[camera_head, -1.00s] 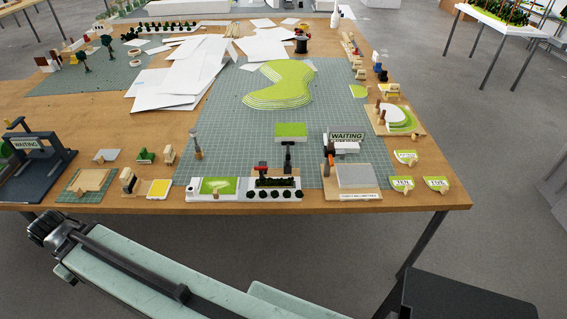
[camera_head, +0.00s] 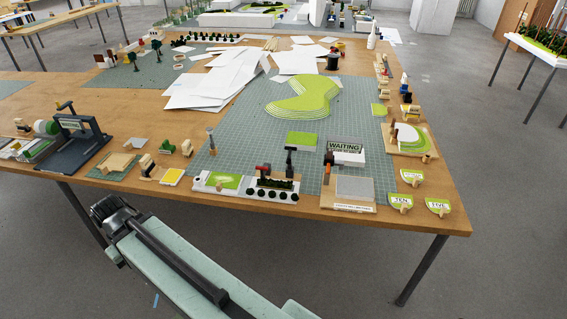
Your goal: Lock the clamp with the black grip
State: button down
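A small upright clamp-like piece with a black top (camera_head: 290,156) stands at the front of the table, behind a white planter block (camera_head: 258,193). A similar piece with a red top (camera_head: 263,169) is just left of it, and one with an orange-red part (camera_head: 328,170) is to its right. The pieces are too small to tell which is the clamp or whether any is locked. My pale green arm ends in a dark joint below the table; no gripper fingers show.
The wooden table (camera_head: 440,221) has a green cutting mat (camera_head: 235,130), white paper sheets (camera_head: 215,78) and a stepped green hill (camera_head: 303,97). A WAITING sign (camera_head: 345,147) stands behind a grey plate (camera_head: 355,188). Green labels (camera_head: 437,205) lie at the right corner. Open floor lies in front.

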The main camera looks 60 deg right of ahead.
aim_at(289, 148)
jog(key=z, duration=0.05)
jog(key=i, duration=0.85)
jog(key=u, duration=0.2)
jog(key=k, duration=0.85)
jog(key=z, duration=0.2)
jog(key=i, duration=1.4)
jog(key=u, duration=0.1)
